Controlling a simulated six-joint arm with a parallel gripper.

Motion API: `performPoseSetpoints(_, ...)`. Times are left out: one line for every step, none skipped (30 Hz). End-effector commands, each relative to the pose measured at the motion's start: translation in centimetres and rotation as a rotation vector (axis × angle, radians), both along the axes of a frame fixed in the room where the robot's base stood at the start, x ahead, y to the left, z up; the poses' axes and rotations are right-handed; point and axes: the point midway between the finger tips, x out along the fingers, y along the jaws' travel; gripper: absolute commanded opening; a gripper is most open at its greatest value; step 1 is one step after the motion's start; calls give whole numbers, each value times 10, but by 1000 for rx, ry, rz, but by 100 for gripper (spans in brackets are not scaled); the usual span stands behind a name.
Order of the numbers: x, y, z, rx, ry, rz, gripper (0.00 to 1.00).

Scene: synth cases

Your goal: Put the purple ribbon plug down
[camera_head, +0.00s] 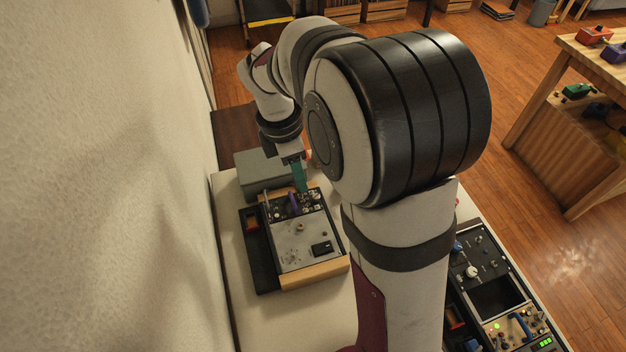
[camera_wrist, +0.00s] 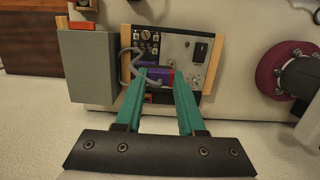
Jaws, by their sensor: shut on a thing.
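My gripper (camera_head: 299,188) reaches down over the far end of a wood-sided panel device (camera_head: 318,272). Its two teal fingers also show in the wrist view (camera_wrist: 163,74), with the purple ribbon plug (camera_wrist: 158,73) between their tips. The gripper is shut on the plug. In the head view the plug (camera_head: 293,201) is a small purple patch just beside the fingertips, over the dark part of the panel. A grey cable (camera_wrist: 126,62) curves beside the left finger. The fingers partly hide the plug, and I cannot tell whether it touches the panel.
A grey box (camera_head: 260,172) stands against the device's far side; it also shows in the wrist view (camera_wrist: 87,65). The wall is close on the left. Another panel unit (camera_head: 483,268) lies to the right, partly behind my arm. Pale bench surface (camera_head: 325,318) is bare in front of the device.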

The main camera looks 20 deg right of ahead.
Motion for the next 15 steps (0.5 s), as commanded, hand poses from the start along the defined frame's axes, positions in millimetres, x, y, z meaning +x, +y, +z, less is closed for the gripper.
performPoseSetpoints(0,0,0,0,0,0,0)
performPoseSetpoints(0,0,0,0,0,0,0)
performPoseSetpoints(0,-1,0,0,0,-3,0)
performPoseSetpoints(-1,-2,0,0,0,-9,0)
performPoseSetpoints(-2,-5,-1,0,0,-20,0)
performPoseSetpoints(-4,-12,-1,0,-1,-46,0)
performPoseSetpoints(-7,-18,-2,0,-1,-72,0)
performPoseSetpoints(-10,-26,-3,1,0,-103,0)
performPoseSetpoints(-16,-39,-5,1,0,-157,0)
performPoseSetpoints(-22,-49,-6,1,1,-202,0)
performPoseSetpoints(-28,-60,-8,2,0,-251,0)
performPoseSetpoints(-38,-75,-10,2,0,-322,0)
performPoseSetpoints(-46,-87,-12,2,0,-377,0)
performPoseSetpoints(-56,-98,-14,2,0,-436,0)
performPoseSetpoints(-70,-113,-16,2,0,-521,0)
